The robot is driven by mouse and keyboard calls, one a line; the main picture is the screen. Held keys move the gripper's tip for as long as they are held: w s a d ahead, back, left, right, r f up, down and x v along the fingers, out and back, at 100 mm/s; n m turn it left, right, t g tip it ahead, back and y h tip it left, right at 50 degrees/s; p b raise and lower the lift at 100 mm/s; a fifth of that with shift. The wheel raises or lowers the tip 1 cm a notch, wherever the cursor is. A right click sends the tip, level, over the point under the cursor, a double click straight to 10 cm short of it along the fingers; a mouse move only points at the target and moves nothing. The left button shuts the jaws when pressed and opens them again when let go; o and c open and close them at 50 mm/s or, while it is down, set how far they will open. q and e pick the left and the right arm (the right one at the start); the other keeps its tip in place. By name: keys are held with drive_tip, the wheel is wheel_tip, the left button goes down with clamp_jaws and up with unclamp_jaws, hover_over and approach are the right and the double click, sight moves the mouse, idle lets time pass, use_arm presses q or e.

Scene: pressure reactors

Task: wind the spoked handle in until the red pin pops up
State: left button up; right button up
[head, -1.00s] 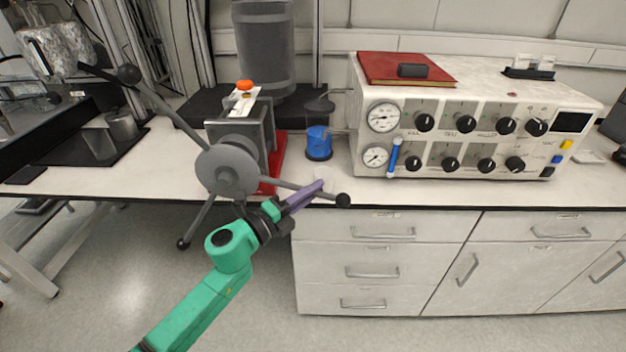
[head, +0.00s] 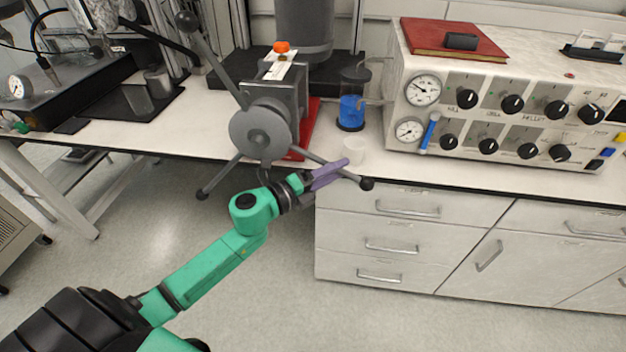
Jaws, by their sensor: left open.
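The spoked handle has a round grey hub (head: 262,132) and dark spokes with ball knobs. One spoke points to the upper left, one to the lower left and one to the lower right. It sits on the front of a grey block with an orange-red cap (head: 281,47) on top, above a white plate. I cannot tell whether this cap is the pin. My left gripper (head: 331,173) has purple fingers and is open at the lower right spoke, short of its knob (head: 367,183). Contact is unclear. My right gripper is not in view.
A blue-filled glass vessel (head: 352,103) and a small white cup (head: 353,150) stand right of the block. A control box (head: 480,75) with gauges and knobs is further right. Drawers (head: 392,245) lie under the counter edge. Floor at left is open.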

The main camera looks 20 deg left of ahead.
use_arm(q)
drive_tip(key=b+v, duration=0.2)
drive_tip(key=v, duration=1.1)
drive_tip(key=shift+s, duration=0.25)
drive_tip(key=shift+a, duration=0.15)
